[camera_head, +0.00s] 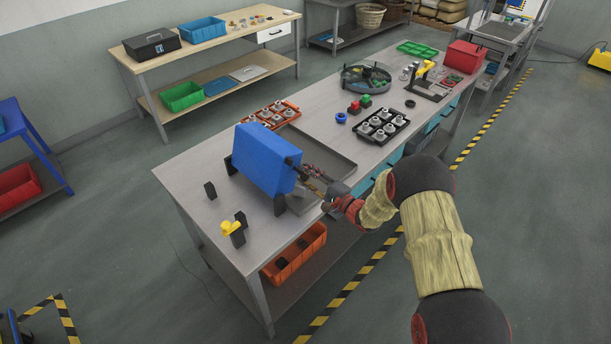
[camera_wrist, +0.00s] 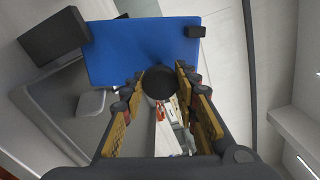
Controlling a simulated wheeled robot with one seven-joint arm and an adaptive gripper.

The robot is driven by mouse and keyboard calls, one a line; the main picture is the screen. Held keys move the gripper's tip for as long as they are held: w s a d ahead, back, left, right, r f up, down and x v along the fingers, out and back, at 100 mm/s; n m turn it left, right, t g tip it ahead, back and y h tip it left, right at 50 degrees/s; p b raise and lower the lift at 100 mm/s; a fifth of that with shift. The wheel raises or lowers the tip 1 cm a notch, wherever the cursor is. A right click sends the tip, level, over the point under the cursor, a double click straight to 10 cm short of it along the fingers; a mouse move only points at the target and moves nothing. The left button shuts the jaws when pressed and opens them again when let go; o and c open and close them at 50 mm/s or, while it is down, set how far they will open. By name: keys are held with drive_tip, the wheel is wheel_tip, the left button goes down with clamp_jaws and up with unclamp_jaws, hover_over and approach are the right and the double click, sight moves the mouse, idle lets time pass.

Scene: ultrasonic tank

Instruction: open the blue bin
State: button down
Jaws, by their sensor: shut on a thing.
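The blue bin (camera_head: 262,162) stands at the near left part of the long grey table, as a large tilted blue block on dark supports. In the wrist view its flat blue face (camera_wrist: 130,45) fills the upper middle. My gripper (camera_head: 318,186) is at the bin's right side. In the wrist view the two fingers (camera_wrist: 168,90) are closed around a dark round knob (camera_wrist: 158,79), which sits at the lower edge of the blue face. The inside of the bin is hidden from both views.
A yellow-topped tap-like part (camera_head: 232,228) and a dark block (camera_head: 210,190) stand at the left. An orange crate (camera_head: 296,254) is on the lower shelf. A black tray (camera_head: 380,127) holds several metal parts.

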drive_tip(key=shift+r, duration=0.1)
drive_tip(key=c, duration=1.4)
unclamp_jaws()
drive_tip(key=v, duration=1.2)
drive_tip(key=shift+w, duration=0.1)
